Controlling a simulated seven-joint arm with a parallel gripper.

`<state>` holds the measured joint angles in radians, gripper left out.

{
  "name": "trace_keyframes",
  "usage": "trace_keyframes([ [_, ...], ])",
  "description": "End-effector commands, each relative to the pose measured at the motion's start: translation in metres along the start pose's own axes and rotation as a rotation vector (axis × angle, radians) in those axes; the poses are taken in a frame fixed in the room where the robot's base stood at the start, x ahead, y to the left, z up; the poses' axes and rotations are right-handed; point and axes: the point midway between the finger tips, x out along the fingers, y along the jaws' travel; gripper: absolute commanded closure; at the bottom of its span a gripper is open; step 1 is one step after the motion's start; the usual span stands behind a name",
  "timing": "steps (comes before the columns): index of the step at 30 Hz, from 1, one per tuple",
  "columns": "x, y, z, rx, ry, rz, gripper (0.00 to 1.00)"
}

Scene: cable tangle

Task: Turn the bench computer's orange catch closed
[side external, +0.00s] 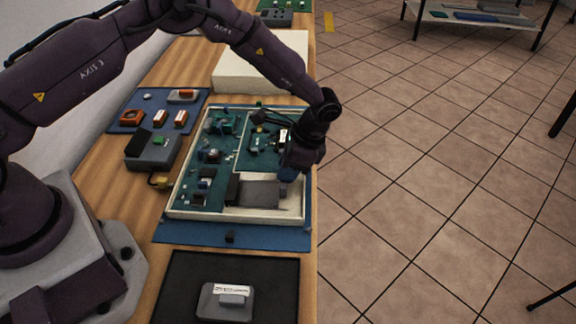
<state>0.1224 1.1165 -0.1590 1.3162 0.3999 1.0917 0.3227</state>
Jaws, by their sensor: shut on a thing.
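The bench computer (175,214) is an open, cream-rimmed tray with green circuit boards, lying on a blue mat on the wooden bench. A flat grey module (259,194) lies in its near part, with a dark block at its left end. My gripper (289,174) points down at the computer's right side, just beyond the right end of the grey module. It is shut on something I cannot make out. A small dark blue patch shows at the fingertips. I see no orange catch on the computer; my gripper and wrist cover part of that right side.
A blue mat (117,125) with orange-and-white parts lies behind left, beside a grey device (152,149). A cream box (262,65) stands behind the computer. A black mat (184,284) with a grey labelled block (225,302) lies in front. The bench's right edge is close to my gripper.

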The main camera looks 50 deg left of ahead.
Motion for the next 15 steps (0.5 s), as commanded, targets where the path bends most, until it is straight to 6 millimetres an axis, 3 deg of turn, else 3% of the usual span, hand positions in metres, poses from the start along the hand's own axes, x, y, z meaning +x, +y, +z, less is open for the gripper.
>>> trace_keyframes([
  [12, -0.0012, -0.0003, -0.0007, 0.009, 0.003, -0.006, 0.96],
  [13, -0.0012, -0.0003, -0.0007, 0.009, 0.003, -0.005, 0.68],
  [15, -0.0010, -0.0003, -0.0007, 0.008, 0.003, -0.005, 0.52],
])
